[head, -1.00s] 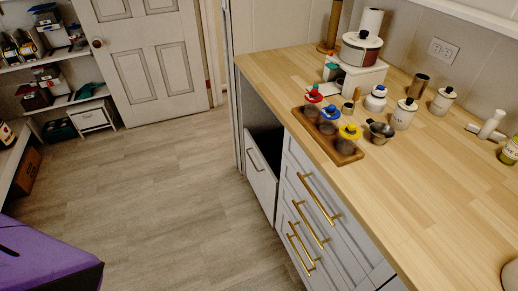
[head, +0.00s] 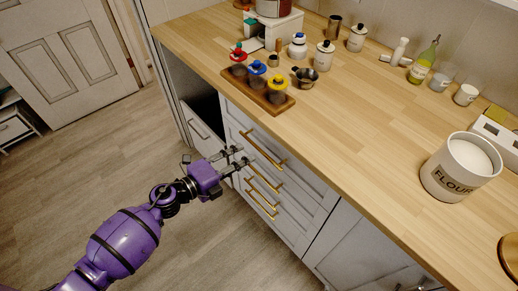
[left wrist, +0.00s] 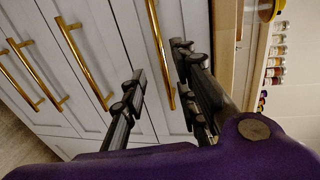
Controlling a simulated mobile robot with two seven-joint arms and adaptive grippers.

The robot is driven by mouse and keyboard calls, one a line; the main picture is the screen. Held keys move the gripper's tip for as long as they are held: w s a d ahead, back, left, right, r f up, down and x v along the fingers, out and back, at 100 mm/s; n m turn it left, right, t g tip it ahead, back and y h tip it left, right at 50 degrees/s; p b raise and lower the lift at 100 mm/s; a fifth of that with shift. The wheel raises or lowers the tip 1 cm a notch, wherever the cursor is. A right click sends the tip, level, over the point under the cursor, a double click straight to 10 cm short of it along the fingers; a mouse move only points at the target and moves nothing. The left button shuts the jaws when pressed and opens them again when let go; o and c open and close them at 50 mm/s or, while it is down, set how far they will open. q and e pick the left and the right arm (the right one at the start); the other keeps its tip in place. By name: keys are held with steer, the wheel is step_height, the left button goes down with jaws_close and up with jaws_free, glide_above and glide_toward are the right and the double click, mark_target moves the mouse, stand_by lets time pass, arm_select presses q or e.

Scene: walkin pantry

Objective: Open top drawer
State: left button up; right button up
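The top drawer (head: 275,150) is a white front with a long gold bar handle (head: 263,150), just under the wooden counter; it looks shut. My left gripper (head: 240,156) is in front of the drawer stack, close to the left part of this handle. Its two dark fingers are apart and empty. In the left wrist view, the top handle (left wrist: 160,50) runs between the two fingertips (left wrist: 158,62) in the picture. I cannot tell whether the fingers reach around it; no contact is clear. My right gripper is not in view.
Lower drawers with gold handles (head: 262,181) sit below. A white pull-out front (head: 203,132) stands left of the stack. The counter (head: 330,115) overhangs and holds a wooden tray (head: 284,108) of jars and a flour canister (head: 446,185). The floor in front is clear.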

mark_target(259, 149)
arm_select(q)
steer(key=x, duration=0.8)
steer(key=shift+r, duration=0.15)
steer(key=shift+s, duration=0.1)
steer(key=shift+c, duration=0.5)
jaws_close()
